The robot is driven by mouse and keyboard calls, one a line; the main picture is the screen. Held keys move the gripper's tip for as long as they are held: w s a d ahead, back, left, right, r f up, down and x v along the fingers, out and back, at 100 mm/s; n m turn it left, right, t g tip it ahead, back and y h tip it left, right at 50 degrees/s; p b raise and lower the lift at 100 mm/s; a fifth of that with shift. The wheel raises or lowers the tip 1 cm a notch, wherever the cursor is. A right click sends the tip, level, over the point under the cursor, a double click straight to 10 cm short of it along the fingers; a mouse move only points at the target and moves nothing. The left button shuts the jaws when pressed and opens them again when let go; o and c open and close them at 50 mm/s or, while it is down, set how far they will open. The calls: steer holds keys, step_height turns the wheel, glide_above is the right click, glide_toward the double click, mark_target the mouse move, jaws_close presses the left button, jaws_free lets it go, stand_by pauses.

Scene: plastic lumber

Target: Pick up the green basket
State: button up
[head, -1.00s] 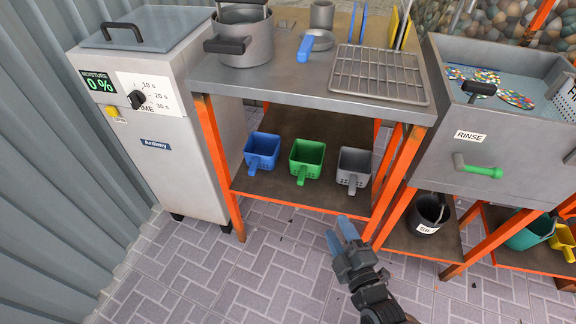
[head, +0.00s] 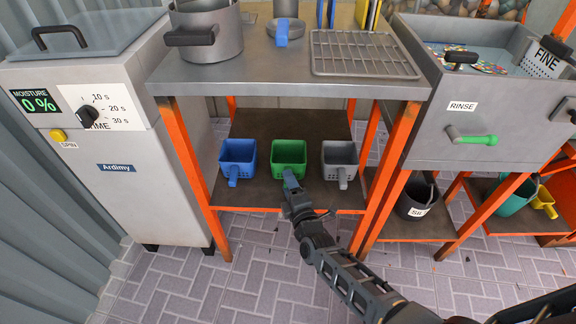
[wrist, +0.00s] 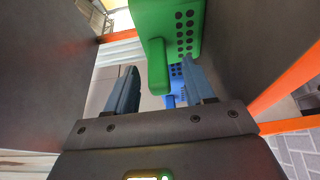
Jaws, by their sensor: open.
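The green basket (head: 289,155) stands on the lower shelf of the orange-legged table, between a blue basket (head: 238,158) and a grey basket (head: 340,160). Its handle points toward me. My gripper (head: 290,178) is at the front of the green basket, by its handle, and hides part of that handle in the head view. In the wrist view the green basket (wrist: 185,28) is at the top, with its handle (wrist: 158,66) between the two open blue-grey fingers (wrist: 160,88). Neither finger visibly touches the handle. The blue basket (wrist: 174,95) shows behind.
The tabletop (head: 275,70) overhangs the shelf (head: 265,192), with orange legs on both sides. A pot (head: 208,35) and a wire rack (head: 365,55) stand on top. A grey spin machine (head: 85,120) is at left, a rinse basin (head: 465,110) at right.

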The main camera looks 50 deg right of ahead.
steer(key=x, duration=0.3)
steer(key=shift+w+d+b, duration=0.15)
steer(key=shift+b, duration=0.25)
steer(key=shift+c, duration=0.5)
steer(key=shift+f, duration=0.1)
jaws_close()
